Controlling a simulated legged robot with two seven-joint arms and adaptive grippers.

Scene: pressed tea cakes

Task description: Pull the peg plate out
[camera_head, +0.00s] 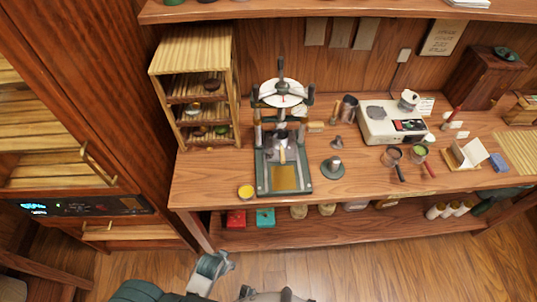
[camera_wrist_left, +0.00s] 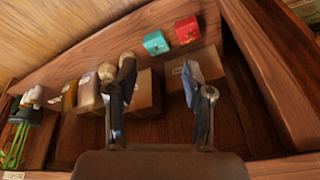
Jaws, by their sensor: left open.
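A tall black tea press (camera_head: 283,135) with a white round dial stands on the workbench, left of centre. A gold-coloured plate (camera_head: 285,178) lies low at the front of its base; I cannot tell whether this is the peg plate. My left gripper (camera_head: 222,262) is low in front of the bench, below and apart from the press. In the left wrist view my left gripper (camera_wrist_left: 160,95) has its two fingers spread, with nothing between them. Beyond them is the lower shelf under the bench, and the press does not show there. My right gripper cannot be made out.
The lower shelf holds a red box (camera_head: 236,218), a teal box (camera_head: 265,217) and several jars. A slatted wooden rack (camera_head: 196,85) stands left of the press. A white scale (camera_head: 390,122) stands right.

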